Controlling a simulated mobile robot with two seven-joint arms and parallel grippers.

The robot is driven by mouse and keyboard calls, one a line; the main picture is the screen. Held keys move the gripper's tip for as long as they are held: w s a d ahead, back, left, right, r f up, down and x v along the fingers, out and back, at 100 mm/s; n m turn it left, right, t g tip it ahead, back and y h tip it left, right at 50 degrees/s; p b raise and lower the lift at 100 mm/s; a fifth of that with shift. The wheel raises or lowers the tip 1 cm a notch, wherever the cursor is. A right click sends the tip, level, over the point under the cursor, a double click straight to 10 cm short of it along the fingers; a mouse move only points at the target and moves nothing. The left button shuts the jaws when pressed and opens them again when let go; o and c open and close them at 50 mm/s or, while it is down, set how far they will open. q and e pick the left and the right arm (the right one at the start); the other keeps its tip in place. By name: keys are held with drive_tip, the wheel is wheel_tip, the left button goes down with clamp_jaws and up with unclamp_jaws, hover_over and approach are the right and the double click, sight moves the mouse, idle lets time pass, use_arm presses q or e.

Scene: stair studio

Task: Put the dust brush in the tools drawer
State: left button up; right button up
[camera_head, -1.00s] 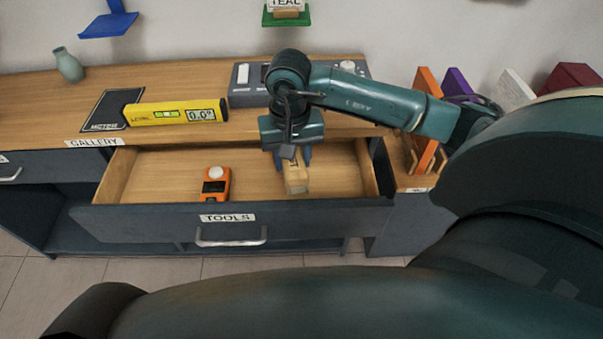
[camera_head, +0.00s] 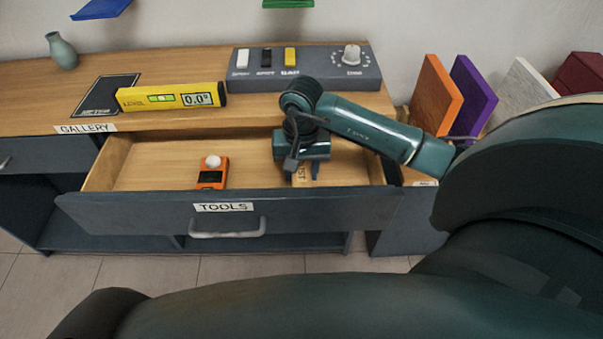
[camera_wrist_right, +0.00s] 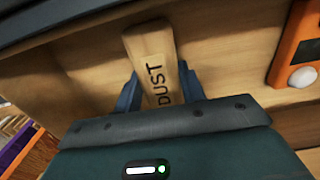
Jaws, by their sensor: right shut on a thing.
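The tools drawer (camera_head: 215,209) is pulled open below the counter, with a TOOLS label on its front. My right gripper (camera_head: 303,172) is down in the right half of the drawer. It is shut on the dust brush (camera_head: 302,174), which is mostly hidden by the gripper in the head view. In the right wrist view the dust brush (camera_wrist_right: 151,62) shows its pale wooden handle marked DUST between the blue fingers of my right gripper (camera_wrist_right: 158,85). Wood of the drawer shows behind it; I cannot tell whether it touches the drawer floor. My left gripper is not in view.
An orange meter with a white dome (camera_head: 212,173) lies in the drawer's left half. A yellow level (camera_head: 171,97), a dark mat (camera_head: 106,95) and a switch box (camera_head: 303,70) are on the counter. Coloured panels (camera_head: 435,95) stand at right. The drawer between meter and gripper is clear.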

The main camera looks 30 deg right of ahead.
drive_tip(key=shift+f, duration=0.75)
drive_tip(key=shift+f, duration=0.15)
drive_tip(key=o, duration=0.9)
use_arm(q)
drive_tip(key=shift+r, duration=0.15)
use_arm(e)
drive_tip(key=shift+o, duration=0.2)
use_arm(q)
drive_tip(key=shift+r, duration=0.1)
